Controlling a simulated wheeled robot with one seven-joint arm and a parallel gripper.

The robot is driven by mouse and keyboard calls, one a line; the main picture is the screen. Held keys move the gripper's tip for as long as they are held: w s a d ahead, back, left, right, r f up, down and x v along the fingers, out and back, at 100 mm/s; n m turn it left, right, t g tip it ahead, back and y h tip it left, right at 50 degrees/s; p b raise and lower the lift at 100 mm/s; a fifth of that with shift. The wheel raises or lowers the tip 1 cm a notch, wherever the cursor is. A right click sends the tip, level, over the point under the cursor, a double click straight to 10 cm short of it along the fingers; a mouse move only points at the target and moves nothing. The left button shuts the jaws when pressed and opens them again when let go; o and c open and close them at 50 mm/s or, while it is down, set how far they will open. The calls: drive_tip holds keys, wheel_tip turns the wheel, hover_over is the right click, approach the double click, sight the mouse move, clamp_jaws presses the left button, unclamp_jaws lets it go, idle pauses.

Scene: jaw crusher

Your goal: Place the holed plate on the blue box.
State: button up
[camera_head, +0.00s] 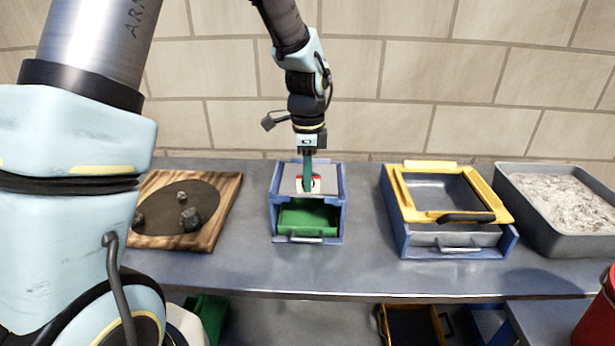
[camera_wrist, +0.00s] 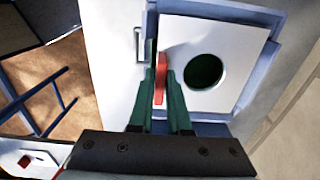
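The holed plate (camera_head: 326,179) is a pale flat plate at the top of the blue box (camera_head: 341,219), within its rim. In the wrist view the plate (camera_wrist: 206,45) shows a round hole, dark green inside, and a red handle (camera_wrist: 160,77). The blue box (camera_wrist: 258,62) borders the plate there. My gripper (camera_head: 308,178) points straight down over the plate. Its green fingers (camera_wrist: 160,87) stand on either side of the red handle and look shut on it. Whether the plate rests fully on the box is hard to tell.
A green drawer (camera_head: 307,218) with a grey handle sits in the blue box. Left is a wooden board (camera_head: 222,197) with dark stones. Right are a yellow-framed box (camera_head: 402,191) and a grey tub (camera_head: 541,236) of pale material. Bare table lies between them.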

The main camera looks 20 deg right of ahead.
drive_tip(key=o, duration=0.4)
drive_tip(key=shift+o, duration=0.2)
drive_tip(key=shift+r, duration=0.1)
wheel_tip(320, 180, up, 12)
drive_tip(key=b, duration=0.2)
drive_tip(key=s+a+f+n, duration=0.1)
drive_tip(key=a+f+n, duration=0.2)
drive_tip(key=a+n, duration=0.4)
drive_tip(key=s+a+f+n+t, duration=0.1)
drive_tip(key=a+f+n, duration=0.2)
drive_tip(key=a+n, duration=0.4)
drive_tip(key=s+a+f+n, duration=0.2)
drive_tip(key=a+n, duration=0.6)
drive_tip(key=a, duration=0.8)
drive_tip(key=shift+f+t, duration=0.3)
drive_tip(key=shift+f, duration=0.55)
drive_tip(key=shift+a, duration=0.1)
